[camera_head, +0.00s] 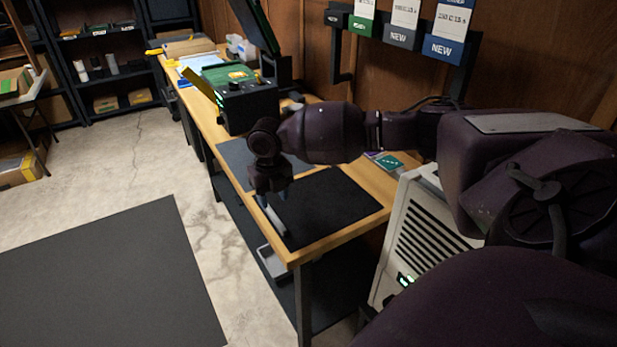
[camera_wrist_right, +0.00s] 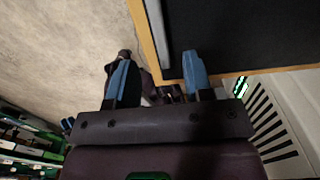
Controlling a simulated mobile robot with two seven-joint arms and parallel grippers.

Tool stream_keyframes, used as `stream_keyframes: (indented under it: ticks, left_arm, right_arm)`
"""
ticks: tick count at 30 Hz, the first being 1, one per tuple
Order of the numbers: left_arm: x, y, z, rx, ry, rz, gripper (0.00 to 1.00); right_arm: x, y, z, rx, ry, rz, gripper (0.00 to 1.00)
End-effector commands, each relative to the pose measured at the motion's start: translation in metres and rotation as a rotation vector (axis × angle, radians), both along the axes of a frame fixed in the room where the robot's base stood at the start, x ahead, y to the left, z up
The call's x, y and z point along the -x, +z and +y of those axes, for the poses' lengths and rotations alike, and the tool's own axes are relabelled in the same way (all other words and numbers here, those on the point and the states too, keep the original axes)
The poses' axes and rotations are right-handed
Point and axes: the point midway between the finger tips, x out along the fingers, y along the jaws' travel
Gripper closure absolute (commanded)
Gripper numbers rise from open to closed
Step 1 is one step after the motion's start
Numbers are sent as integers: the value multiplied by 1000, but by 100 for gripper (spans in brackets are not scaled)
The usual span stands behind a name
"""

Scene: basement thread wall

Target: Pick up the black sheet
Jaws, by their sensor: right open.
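The black sheet (camera_head: 335,205) lies flat on the near end of the wooden workbench (camera_head: 345,239). It also shows in the right wrist view (camera_wrist_right: 250,35), at the upper right. My right gripper (camera_head: 272,197) points down by the left edge of the sheet and hides part of that side. In the wrist view its two blue-tipped fingers (camera_wrist_right: 160,75) are spread with nothing between them, near the bench corner. I cannot tell its exact height above the bench.
A thin grey bar (camera_head: 276,219) lies along the sheet's left edge. A grey sheet (camera_head: 237,158) lies farther back, with a black device (camera_head: 247,103) beyond. A white vented unit (camera_head: 425,235) stands right of the bench. A dark mat (camera_head: 110,280) covers floor at left.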

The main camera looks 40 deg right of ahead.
Motion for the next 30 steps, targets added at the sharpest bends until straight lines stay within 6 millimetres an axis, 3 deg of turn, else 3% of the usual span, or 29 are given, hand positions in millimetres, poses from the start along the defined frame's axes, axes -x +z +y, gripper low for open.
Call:
stream_keyframes:
  ticks: [8, 18, 26, 30]
  left_arm:
    - [-3, -1, -1, 0, -3, -3, 57]
    - [-6, -4, -2, 1, -6, -3, 57]
    - [-12, 1, -4, 4, -6, -18, 57]
    - [-11, 0, -4, 5, -6, -17, 57]
  right_arm:
    - [-2, -20, 0, -1, -1, 1, 53]
    - [-9, -62, -1, 0, 0, 2, 53]
    - [-9, -64, -2, -1, 0, -1, 53]
    - [-9, -64, -2, -1, 0, -1, 73]
